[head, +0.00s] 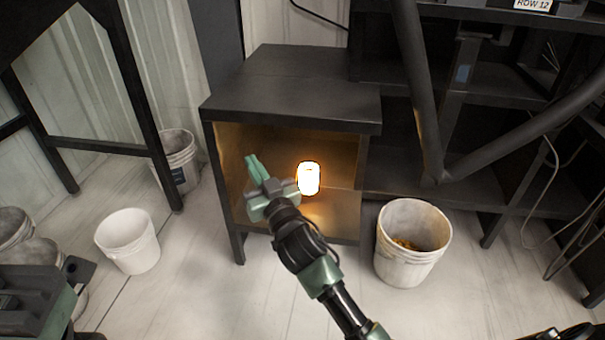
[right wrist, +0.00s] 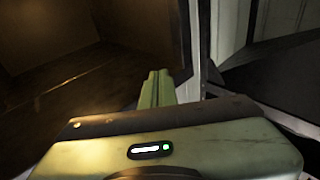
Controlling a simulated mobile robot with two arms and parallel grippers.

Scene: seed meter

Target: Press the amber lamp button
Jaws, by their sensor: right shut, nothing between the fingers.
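The amber lamp (head: 309,178) glows bright white-yellow inside the open cubby of a dark cabinet (head: 300,90). I cannot make out a separate button on it. My right gripper (head: 253,165) is shut and empty at the cubby's opening, to the left of the lamp and apart from it in the head view. In the right wrist view the green fingers (right wrist: 156,88) are together and point toward the cabinet, with the lamp out of sight. A dark and green part of my left arm shows at the lower left of the head view, but its fingers cannot be made out.
A bucket with orange-brown contents (head: 413,243) stands right of the cabinet. A white bucket (head: 128,241) and a grey bucket (head: 178,160) stand to the left. Dark slanted tubes (head: 420,90) cross in front of the shelves at right. The cubby's side walls and top bound the space.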

